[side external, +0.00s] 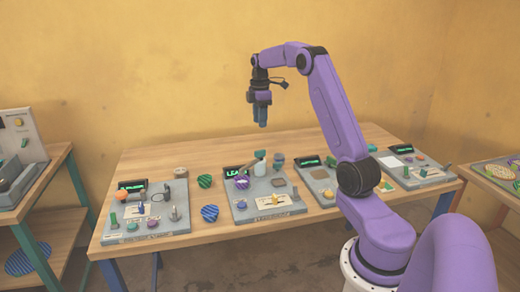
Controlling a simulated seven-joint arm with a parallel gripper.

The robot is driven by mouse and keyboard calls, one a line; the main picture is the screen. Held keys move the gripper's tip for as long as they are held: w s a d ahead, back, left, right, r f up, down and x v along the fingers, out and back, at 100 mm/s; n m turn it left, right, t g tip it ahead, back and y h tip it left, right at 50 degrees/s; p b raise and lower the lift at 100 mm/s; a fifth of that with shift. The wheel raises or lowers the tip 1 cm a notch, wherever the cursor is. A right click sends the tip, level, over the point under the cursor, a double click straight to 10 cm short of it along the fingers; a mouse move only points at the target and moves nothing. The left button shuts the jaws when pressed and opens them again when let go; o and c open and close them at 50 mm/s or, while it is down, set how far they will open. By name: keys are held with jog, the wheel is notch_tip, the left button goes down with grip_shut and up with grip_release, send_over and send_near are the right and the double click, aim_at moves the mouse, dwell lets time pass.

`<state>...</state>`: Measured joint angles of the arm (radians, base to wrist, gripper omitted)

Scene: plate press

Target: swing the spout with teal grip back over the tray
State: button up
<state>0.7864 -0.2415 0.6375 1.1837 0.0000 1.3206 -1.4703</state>
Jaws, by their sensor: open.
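A small teal grip (260,154) stands at the back of the second grey panel from the left, next to a dark display with green lettering. A pale part, apparently the spout (256,165), runs down from it; its exact direction is too small to tell. I cannot clearly pick out the tray; the grey panel (283,207) below carries a pale plate and several small parts. My gripper (262,123) hangs pointing down, high above the table and the teal grip, apart from everything. It is open and empty, though its finger gap hardly shows from this side.
The wooden table (218,162) also bears a left panel (175,228) and panels to the right, partly behind my arm. The back left is clear.

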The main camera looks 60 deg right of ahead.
notch_tip(320, 180, down, 12)
jog(key=shift+f, duration=0.15)
dwell(0.3)
grip_shut()
